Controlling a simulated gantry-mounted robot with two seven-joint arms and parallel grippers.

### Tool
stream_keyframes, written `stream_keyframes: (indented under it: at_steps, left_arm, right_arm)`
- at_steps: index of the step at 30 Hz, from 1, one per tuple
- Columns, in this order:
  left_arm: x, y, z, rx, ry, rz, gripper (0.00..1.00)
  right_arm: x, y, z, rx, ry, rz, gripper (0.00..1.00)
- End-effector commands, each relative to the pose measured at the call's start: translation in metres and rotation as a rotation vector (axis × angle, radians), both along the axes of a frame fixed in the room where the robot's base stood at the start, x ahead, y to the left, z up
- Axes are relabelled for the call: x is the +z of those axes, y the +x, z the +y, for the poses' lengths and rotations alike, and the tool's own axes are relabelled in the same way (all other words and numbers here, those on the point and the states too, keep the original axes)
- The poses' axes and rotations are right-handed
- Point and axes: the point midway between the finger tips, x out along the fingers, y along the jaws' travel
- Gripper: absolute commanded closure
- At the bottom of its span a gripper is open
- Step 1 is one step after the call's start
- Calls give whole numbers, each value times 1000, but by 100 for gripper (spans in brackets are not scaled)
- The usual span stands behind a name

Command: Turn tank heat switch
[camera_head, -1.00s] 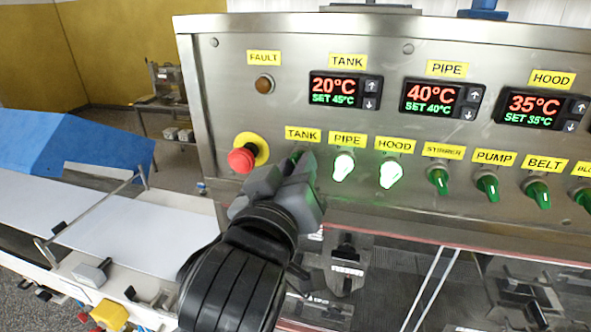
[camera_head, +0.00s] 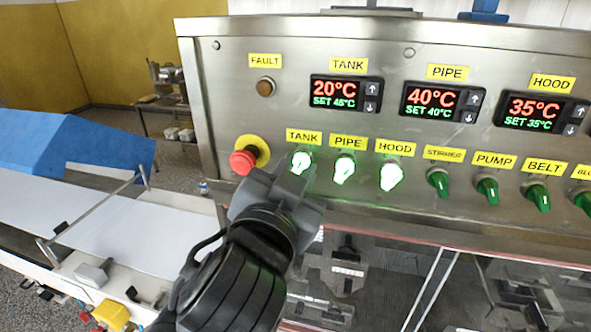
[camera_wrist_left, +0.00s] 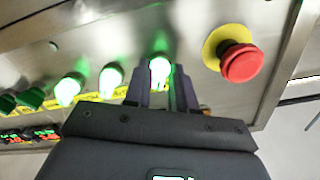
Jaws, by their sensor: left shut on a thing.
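The tank heat switch (camera_head: 301,160) is a small knob under the yellow TANK label on the steel panel. It glows bright green-white, like the lit PIPE switch (camera_head: 344,167) and HOOD switch (camera_head: 391,176) to its right. My left gripper (camera_head: 292,178) is at the tank switch from below and in front, shut on it. In the left wrist view, the glowing tank switch (camera_wrist_left: 159,71) sits between the two fingers (camera_wrist_left: 161,88). The fingers partly hide its lower part in the head view. The tank display (camera_head: 345,93) reads 20°C, set 45°C. My right gripper is not in view.
A red emergency stop button (camera_head: 244,160) on a yellow collar is close to the left of my gripper. The STIRRER switch (camera_head: 438,181) and other green switches to its right are unlit. A white conveyor (camera_head: 150,237) lies at lower left.

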Motion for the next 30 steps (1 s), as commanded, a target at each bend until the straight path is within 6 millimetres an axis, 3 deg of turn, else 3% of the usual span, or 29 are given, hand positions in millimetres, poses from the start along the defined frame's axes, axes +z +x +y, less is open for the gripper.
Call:
stream_keyframes:
  at_steps: [9, 24, 25, 27, 30]
  left_arm:
    - [1, 0, 1, 0, 111, -32, 100]
    - [1, 0, 0, -1, 130, -37, 100]
    - [1, 0, 0, -1, 130, -37, 74]
    - [1, 0, 0, -1, 130, -37, 63]
    - [1, 0, 0, -1, 129, -36, 62]
  right_arm:
    - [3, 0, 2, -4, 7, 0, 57]
    - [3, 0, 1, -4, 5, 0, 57]
    - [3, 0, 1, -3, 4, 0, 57]
    - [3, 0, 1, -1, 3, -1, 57]
    - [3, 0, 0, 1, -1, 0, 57]
